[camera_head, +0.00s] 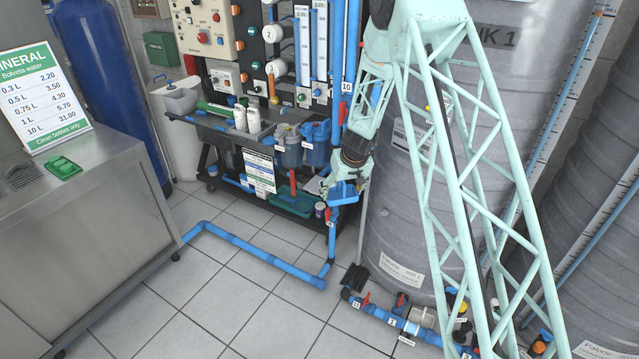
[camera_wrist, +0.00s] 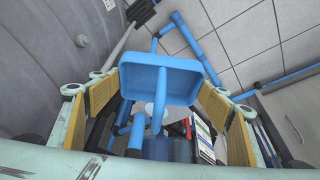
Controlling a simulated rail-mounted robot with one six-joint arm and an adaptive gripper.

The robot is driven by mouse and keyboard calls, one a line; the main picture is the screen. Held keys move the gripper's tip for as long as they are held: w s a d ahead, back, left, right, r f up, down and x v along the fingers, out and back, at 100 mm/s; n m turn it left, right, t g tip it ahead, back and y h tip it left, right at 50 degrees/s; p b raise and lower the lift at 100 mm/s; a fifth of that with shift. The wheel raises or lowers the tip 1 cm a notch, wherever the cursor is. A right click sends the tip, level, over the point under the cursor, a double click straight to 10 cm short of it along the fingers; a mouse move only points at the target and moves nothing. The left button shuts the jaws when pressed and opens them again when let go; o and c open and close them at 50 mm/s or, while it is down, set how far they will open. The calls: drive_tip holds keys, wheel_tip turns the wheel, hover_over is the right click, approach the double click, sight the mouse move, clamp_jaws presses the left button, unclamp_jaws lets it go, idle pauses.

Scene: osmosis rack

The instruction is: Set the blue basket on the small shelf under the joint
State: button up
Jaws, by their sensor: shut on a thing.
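The blue basket (camera_head: 343,194) is a small shallow tray with a handle. It hangs below my gripper (camera_head: 350,172), beside the upright blue pipe and in front of the grey tank. In the wrist view the basket (camera_wrist: 160,80) is between the fingertips of my gripper (camera_wrist: 160,88), which are shut on it. It is clear of the floor. A small black slatted piece (camera_head: 355,277) sits low by the gap between two floor pipes; I cannot tell if it is the small shelf. It seems to show in the wrist view too (camera_wrist: 140,12).
The upright blue pipe (camera_head: 333,240) runs close to the basket. A rack (camera_head: 270,160) with filters and bottles stands left of it. The large grey tank (camera_head: 420,215) is behind. Floor pipes with red valves (camera_head: 395,318) lie in front of it. The tiled floor (camera_head: 225,290) is mostly free.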

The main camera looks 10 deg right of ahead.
sight(335, 190)
drive_tip(key=shift+w+a+p, duration=0.4)
drive_tip(key=shift+w+p, duration=0.3)
drive_tip(key=shift+w, duration=0.1)
drive_tip(key=shift+w+a+p, duration=0.35)
drive_tip(key=shift+w+p, duration=0.3)
drive_tip(key=shift+w, duration=0.15)
drive_tip(key=shift+w+a+f+p, duration=0.25)
drive_tip(key=shift+w+a, duration=0.5)
drive_tip(key=shift+w, duration=0.85)
drive_tip(key=shift+w+a+f+p, duration=0.2)
drive_tip(key=shift+w+a, duration=0.6)
drive_tip(key=shift+w, duration=0.85)
drive_tip(key=shift+w+a+f+p, duration=0.25)
drive_tip(key=shift+w+a, duration=0.5)
drive_tip(key=shift+w, duration=0.85)
drive_tip(key=shift+w+a, duration=0.1)
drive_tip(key=shift+w, duration=0.1)
drive_tip(key=shift+w+f+b, duration=0.1)
drive_tip(key=shift+f+b, duration=0.3)
drive_tip(key=shift+f, duration=1.35)
drive_tip(key=shift+f, duration=0.2)
drive_tip(key=o, duration=0.8)
drive_tip(key=shift+o, duration=0.2)
drive_tip(key=shift+r, duration=0.2)
